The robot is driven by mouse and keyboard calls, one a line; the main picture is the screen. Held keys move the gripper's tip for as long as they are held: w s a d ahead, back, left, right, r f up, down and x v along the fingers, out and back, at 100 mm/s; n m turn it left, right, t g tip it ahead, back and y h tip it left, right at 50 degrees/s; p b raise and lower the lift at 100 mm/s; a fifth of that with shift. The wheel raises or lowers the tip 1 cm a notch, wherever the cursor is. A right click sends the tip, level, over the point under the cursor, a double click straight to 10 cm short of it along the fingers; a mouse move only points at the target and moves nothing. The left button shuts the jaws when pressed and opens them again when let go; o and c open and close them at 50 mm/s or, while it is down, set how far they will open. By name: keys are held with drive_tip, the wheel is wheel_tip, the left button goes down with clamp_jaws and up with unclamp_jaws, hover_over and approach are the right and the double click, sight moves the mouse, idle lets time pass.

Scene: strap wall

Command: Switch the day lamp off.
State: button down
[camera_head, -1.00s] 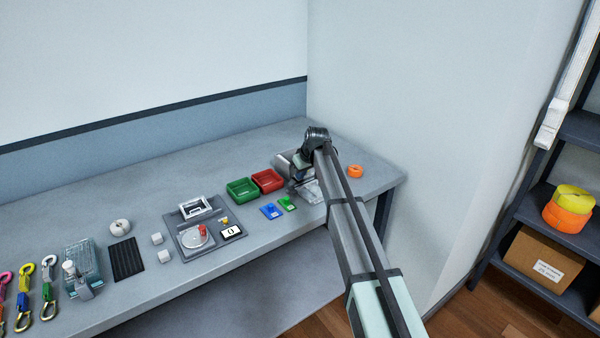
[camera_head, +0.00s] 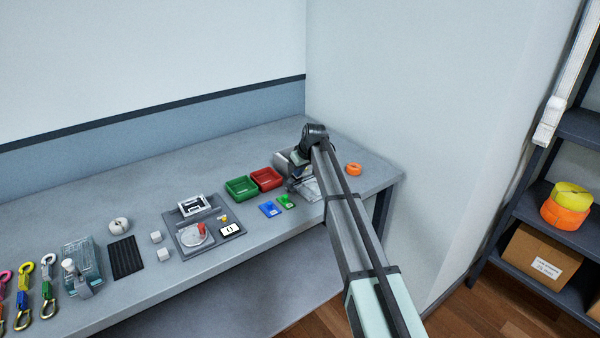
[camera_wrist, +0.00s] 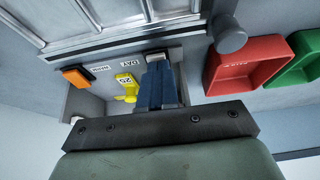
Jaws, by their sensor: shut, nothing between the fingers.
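In the wrist view, a grey panel carries two labels, DAY (camera_wrist: 130,62) and one that seems to read WASH (camera_wrist: 100,69). An orange switch (camera_wrist: 77,77) sits beside the second label. A pale switch-like part (camera_wrist: 155,57) shows beside the DAY label, at the tips of my gripper (camera_wrist: 158,68). My gripper is shut and empty, its blue-grey fingers pointing at that part and hiding some of it. I cannot tell whether they touch, or how the switch is set. In the head view my arm covers most of this spot.
A yellow tag marked 25 (camera_wrist: 125,88) hangs close beside the fingers. A grey framed fixture (camera_wrist: 100,25) lies beyond the panel. Red (camera_head: 266,178) and green (camera_head: 241,188) trays stand left of my wrist. An orange ring (camera_head: 354,169) lies to the right.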

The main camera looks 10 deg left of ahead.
drive_tip(key=v, duration=1.3)
drive_tip(key=s+d+f+m+t+h, duration=0.1)
drive_tip(key=s+d+f+t+h, duration=0.1)
drive_tip(key=d+f, duration=0.7)
drive_tip(key=s+d+f+m+t+h, duration=0.1)
drive_tip(key=s+d+f+h, duration=0.3)
drive_tip(key=d, duration=0.8)
drive_tip(key=s+d+f+m+g, duration=0.1)
drive_tip(key=s+d+f+g, duration=0.1)
drive_tip(key=s+f, duration=0.6)
drive_tip(key=s+d+f+m+g+y, duration=0.15)
drive_tip(key=s+f, duration=0.35)
drive_tip(key=f, duration=0.7)
drive_tip(key=s+d+f+g+h, duration=0.1)
drive_tip(key=s+d+f+g, duration=0.15)
drive_tip(key=s+f, duration=0.55)
drive_tip(key=s+d+f+m+g, duration=0.1)
drive_tip(key=s+f, duration=0.4)
drive_tip(key=s, duration=0.7)
drive_tip(key=s+d+f+m+g+y, duration=0.1)
drive_tip(key=s+f+g, duration=0.3)
drive_tip(key=s, duration=0.9)
drive_tip(key=s+d+f+m+g+y, duration=0.1)
drive_tip(key=s+f+m+g, duration=0.1)
drive_tip(key=s+f, duration=0.6)
drive_tip(key=s, duration=0.4)
drive_tip(key=shift+s+d+f, duration=0.15)
drive_tip(key=shift+s, duration=0.2)
drive_tip(key=shift+w+m, duration=0.1)
drive_tip(key=shift+m, duration=0.15)
